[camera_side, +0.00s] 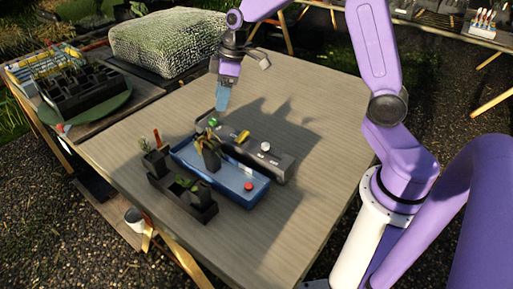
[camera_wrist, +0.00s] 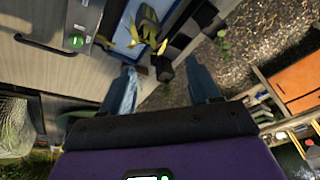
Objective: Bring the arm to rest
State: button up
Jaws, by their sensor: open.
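My gripper (camera_side: 221,106) hangs in the air above the far left part of the wooden table (camera_side: 320,110). Its blue fingers point down, clear of everything below. In the wrist view my gripper (camera_wrist: 163,72) shows its two fingers spread wide apart with nothing between them. A grey block (camera_side: 273,160) with a green, a yellow and a white piece on top lies nearest below it. A blue tray (camera_side: 232,188) lies alongside, holding a potted plant (camera_side: 208,150) and a red piece (camera_side: 248,186).
A black planter box (camera_side: 184,203) with small plants stands at the table's near-left edge. A side bench with black pots (camera_side: 88,88) and a net-covered mound (camera_side: 165,45) stands at the left. The table's right and far parts are clear.

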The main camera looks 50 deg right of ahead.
jog(key=s+a+r+n+g+h, duration=0.1)
jog(key=s+a, duration=0.2)
jog(key=s, duration=0.8)
jog(key=s+a+r+n+g, duration=0.1)
jog(key=s+a+n, duration=0.15)
jog(key=s, duration=0.95)
jog(key=s+d+h, duration=0.1)
jog(key=s+d, duration=0.2)
jog(key=s, duration=0.5)
jog(key=shift+s+f+t, duration=0.25)
jog(key=shift+s+t, duration=0.05)
jog(key=shift+s, duration=0.05)
